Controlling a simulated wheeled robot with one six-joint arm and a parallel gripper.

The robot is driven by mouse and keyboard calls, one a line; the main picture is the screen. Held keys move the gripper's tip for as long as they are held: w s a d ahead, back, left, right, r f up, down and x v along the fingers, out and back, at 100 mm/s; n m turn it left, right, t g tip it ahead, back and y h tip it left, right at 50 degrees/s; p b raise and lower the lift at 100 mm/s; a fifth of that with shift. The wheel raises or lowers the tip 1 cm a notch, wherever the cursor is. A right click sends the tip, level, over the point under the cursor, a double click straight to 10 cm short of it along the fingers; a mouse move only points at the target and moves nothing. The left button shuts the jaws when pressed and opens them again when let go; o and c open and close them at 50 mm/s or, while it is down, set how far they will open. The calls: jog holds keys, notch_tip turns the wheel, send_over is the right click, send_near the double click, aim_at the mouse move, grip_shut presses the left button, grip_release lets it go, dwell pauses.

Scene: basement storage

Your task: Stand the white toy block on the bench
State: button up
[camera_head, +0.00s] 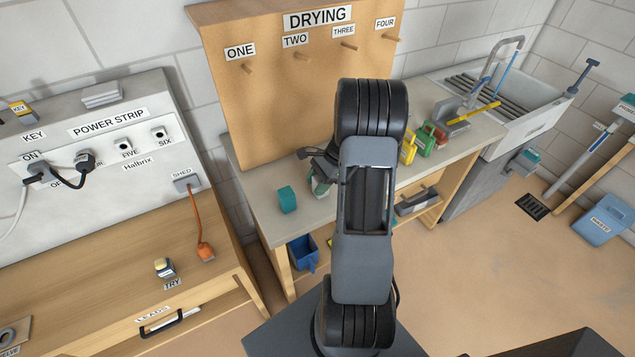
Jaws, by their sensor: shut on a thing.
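My gripper (318,163) is over the grey-topped bench (268,228), below the DRYING board, and is partly hidden behind my own arm. It is shut on a small pale thing (320,184), which looks like the white toy block. Only a bit of that thing shows, with some green beside it. I cannot tell how it is tilted or whether it touches the bench top. A teal block (287,199) stands on the bench to the left of my gripper.
Yellow, green and red things (424,139) stand on the bench right of my arm, near the sink (515,95). The DRYING board (265,110) with pegs rises behind. A blue container (303,254) is below the bench top. Bare bench top lies around the teal block.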

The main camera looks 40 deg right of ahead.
jog(key=shift+f, duration=0.15)
jog(key=o, duration=0.9)
jog(key=shift+d+r, duration=0.2)
jog(key=shift+r, duration=0.2)
jog(key=w+a+b+v, duration=0.1)
jog(key=v, duration=1)
jog(key=s+a+r+n+h, duration=0.1)
jog(key=a+r+n+h, duration=0.1)
jog(key=a+r+n, duration=0.3)
jog(key=s+a+r+n+h, duration=0.1)
jog(key=s+a+n+h, duration=0.15)
jog(key=a, duration=0.55)
jog(key=shift+s+a+r+n+t+h, duration=0.15)
jog(key=shift+s+a+n+t+h, duration=0.3)
jog(key=shift+s+a+n, duration=1.15)
jog(key=shift+s+a+r+n+t+h, duration=0.25)
jog(key=shift+s+a+n+t, duration=0.55)
jog(key=shift+a+n, duration=1.45)
jog(key=shift+s+a+r+n+t+h, duration=0.1)
jog(key=shift+s+a+n+t+h, duration=0.25)
jog(key=shift+s+a+n, duration=1.55)
jog(key=shift+w+d+n, duration=0.3)
jog(key=shift+w+d, duration=0.1)
jog(key=shift+d, duration=0.05)
